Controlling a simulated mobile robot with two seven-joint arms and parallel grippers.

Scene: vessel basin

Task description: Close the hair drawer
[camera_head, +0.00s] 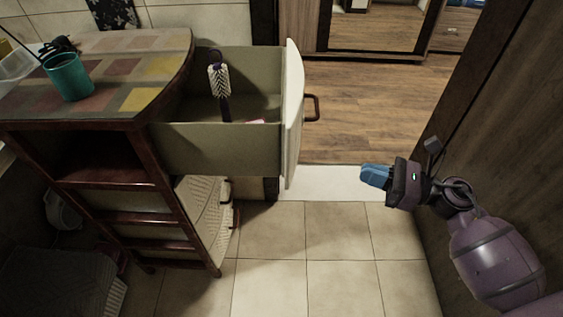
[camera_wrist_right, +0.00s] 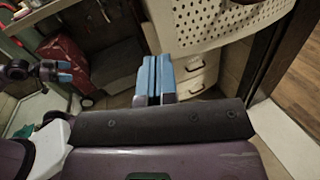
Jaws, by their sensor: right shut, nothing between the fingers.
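The hair drawer (camera_head: 218,149) is pulled far out of the wooden cabinet (camera_head: 115,128) in the head view. Its pale front panel (camera_head: 293,112) faces right and carries a dark handle (camera_head: 312,107). A hairbrush (camera_head: 219,82) stands in the drawer, and a small pink item (camera_head: 256,121) lies near it. My right gripper (camera_head: 373,176) is to the right of the drawer front and apart from it, with blue fingers shut and empty. Its fingers (camera_wrist_right: 155,78) also show in the wrist view. My left gripper (camera_wrist_right: 57,72) appears small at the left there; its jaws are unclear.
A teal cup (camera_head: 68,77) stands on the patterned cabinet top. A perforated pale panel (camera_wrist_right: 222,14) shows in the wrist view. A dark wooden wall (camera_head: 500,140) is close on the right of my right arm. The tiled floor (camera_head: 330,245) below is clear.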

